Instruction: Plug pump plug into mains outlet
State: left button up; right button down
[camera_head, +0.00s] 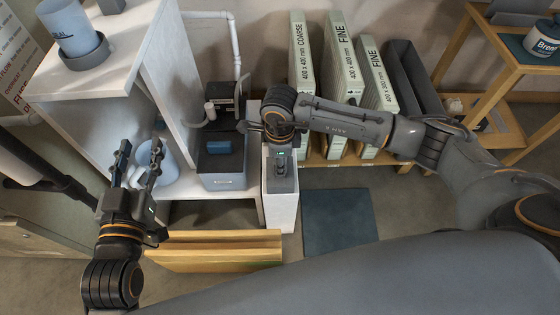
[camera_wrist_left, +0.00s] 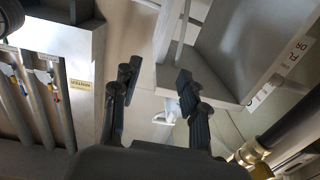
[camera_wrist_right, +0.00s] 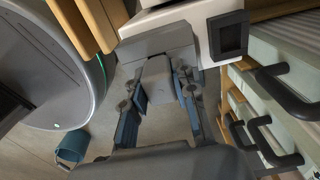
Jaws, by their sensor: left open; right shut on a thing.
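My right gripper (camera_wrist_right: 158,76) is shut on a grey block-like piece (camera_wrist_right: 157,90), likely the pump plug; the fingers partly cover it. In the head view the right wrist is above a narrow white post (camera_head: 281,208). The pump unit (camera_head: 222,170), a grey box with a blue part, stands left of the post. My left gripper (camera_head: 137,165) is open and empty by the white shelf; it also shows in the left wrist view (camera_wrist_left: 157,88).
A light-blue bucket (camera_head: 163,160) stands on the white shelf unit (camera_head: 85,87) behind the left gripper. Upright filter boxes (camera_head: 343,65) stand right of the post. A yellow wooden rail (camera_head: 215,250) lies in front. A dark mat (camera_head: 338,220) covers open floor.

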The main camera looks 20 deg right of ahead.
pick_arm(q)
jog(key=shift+r, duration=0.4)
pick_arm(e)
jog(key=shift+f, duration=0.15)
pick_arm(q)
jog(key=shift+d+r+t+h, duration=0.15)
jog(key=shift+r+t+h, duration=0.15)
jog(key=shift+r+t, duration=0.2)
pick_arm(e)
jog(key=shift+f, duration=0.2)
jog(key=shift+f+b, duration=0.25)
jog(key=shift+b, duration=0.2)
jog(key=c, duration=1)
grip_release()
pick_arm(q)
jog(key=shift+d+r+t, duration=0.1)
jog(key=shift+r+t, duration=0.5)
jog(key=shift+r, duration=0.35)
pick_arm(e)
jog(key=shift+r, duration=0.1)
